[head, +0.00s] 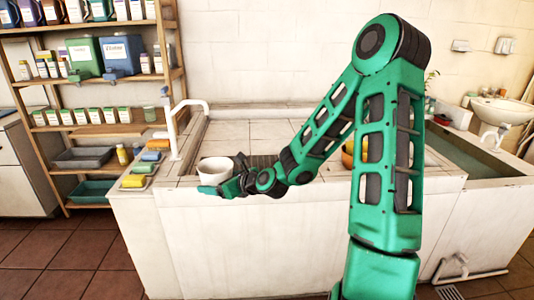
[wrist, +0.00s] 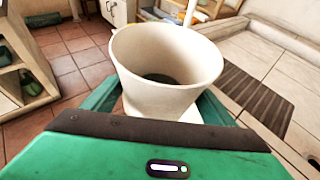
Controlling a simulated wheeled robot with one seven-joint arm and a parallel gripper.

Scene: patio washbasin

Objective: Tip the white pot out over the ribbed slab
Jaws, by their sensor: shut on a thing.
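The white pot (head: 215,171) is held at the front left of the tiled counter, its mouth facing up. In the wrist view the pot (wrist: 165,65) is wide-mouthed and close to upright, with something dark at its bottom. My gripper (head: 213,189) is shut on the pot, with green fingers on either side of it. The ribbed slab (head: 264,160) lies on the counter just right of the pot, partly hidden by my arm. It also shows in the wrist view (wrist: 255,98) at the right, apart from the pot.
A white tap (head: 175,130) stands left of the slab. Sponges (head: 134,181) and soaps line the counter's left edge. A yellow bowl (head: 347,158) is partly hidden behind my arm. A water trough (head: 460,160) is at the right; a shelf (head: 90,130) stands at the left.

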